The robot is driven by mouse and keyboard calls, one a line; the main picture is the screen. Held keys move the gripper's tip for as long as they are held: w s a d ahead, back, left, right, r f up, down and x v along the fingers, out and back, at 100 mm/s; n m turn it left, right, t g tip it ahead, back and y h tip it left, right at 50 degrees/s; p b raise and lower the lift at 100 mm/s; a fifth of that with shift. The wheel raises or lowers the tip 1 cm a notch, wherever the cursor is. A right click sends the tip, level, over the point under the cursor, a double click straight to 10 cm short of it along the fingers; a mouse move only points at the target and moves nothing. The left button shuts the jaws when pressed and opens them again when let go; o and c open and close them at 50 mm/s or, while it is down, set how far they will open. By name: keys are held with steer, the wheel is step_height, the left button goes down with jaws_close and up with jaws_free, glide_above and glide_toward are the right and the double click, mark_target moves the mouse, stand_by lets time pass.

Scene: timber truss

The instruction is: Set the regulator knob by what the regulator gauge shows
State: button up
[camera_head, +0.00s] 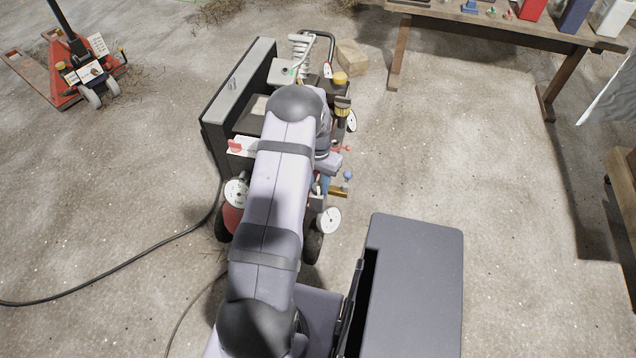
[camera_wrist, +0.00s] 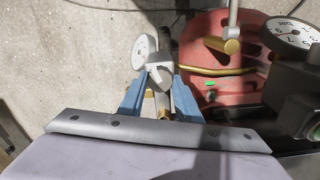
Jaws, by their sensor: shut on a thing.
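My gripper (camera_wrist: 158,88) has blue fingers, closed on a grey faceted piece (camera_wrist: 160,72) that looks like the regulator knob, with brass-coloured fittings just below it. In the head view my arm covers most of the machine; a blue part of my gripper (camera_head: 326,186) shows at its right side. A small white gauge (camera_wrist: 143,50) stands just behind the held piece, probably the regulator gauge; a white gauge also shows in the head view (camera_head: 329,221). A larger gauge (camera_wrist: 290,32) is at the right of the wrist view. I cannot read the needles safely.
The compressor's red tank (camera_wrist: 215,75) lies right of the fingers, with a brass-ended pipe above it. A black cable (camera_head: 120,268) runs left over the floor.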

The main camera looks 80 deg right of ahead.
steer(key=shift+m, duration=2)
steer(key=shift+d, duration=0.1)
steer(key=o, duration=1.1)
steer(key=shift+c, duration=0.2)
steer(key=shift+r, duration=3.7)
